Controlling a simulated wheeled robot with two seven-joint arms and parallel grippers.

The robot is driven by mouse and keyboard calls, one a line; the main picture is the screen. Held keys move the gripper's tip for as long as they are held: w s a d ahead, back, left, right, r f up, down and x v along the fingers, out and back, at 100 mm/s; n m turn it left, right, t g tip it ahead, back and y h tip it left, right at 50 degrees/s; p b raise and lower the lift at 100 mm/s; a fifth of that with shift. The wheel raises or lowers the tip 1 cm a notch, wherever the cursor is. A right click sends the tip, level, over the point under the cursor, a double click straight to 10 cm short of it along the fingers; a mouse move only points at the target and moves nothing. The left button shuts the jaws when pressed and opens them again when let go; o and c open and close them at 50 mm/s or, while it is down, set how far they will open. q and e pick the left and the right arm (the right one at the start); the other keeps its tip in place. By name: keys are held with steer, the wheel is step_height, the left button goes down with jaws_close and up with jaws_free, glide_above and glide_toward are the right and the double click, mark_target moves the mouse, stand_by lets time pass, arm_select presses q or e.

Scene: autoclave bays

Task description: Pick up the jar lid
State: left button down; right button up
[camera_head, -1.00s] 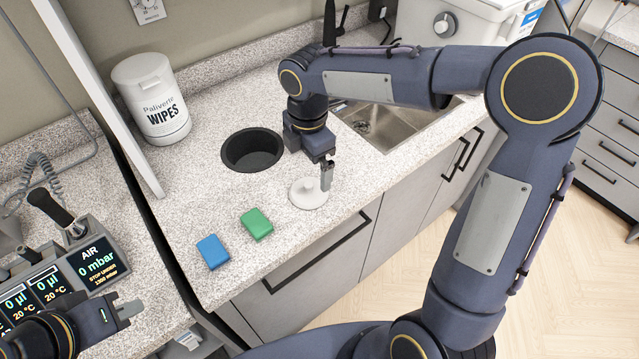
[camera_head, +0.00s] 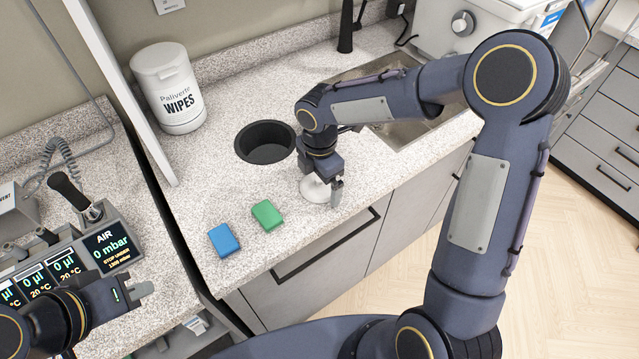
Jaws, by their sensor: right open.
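The jar lid (camera_head: 312,190) is a white disc lying on the speckled counter, right of the green sponge. My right gripper (camera_head: 336,194) reaches down over the lid from above, and its wrist hides much of the lid, including the knob. The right gripper is open, with its fingers at the lid's right side. I cannot tell whether they touch it. My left gripper (camera_head: 136,291) is at the lower left, away from the lid, over the counter by the instrument panel. Whether its jaws are apart is unclear.
A round black opening (camera_head: 264,143) sits behind the lid. A green sponge (camera_head: 267,215) and a blue sponge (camera_head: 223,240) lie to its left. A wipes tub (camera_head: 168,88) stands at the back. The sink (camera_head: 397,125) is to the right. A white panel (camera_head: 115,85) divides the counters.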

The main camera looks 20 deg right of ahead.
steer(key=c, duration=0.9)
steer(key=shift+r, duration=0.1)
steer(key=shift+c, duration=0.2)
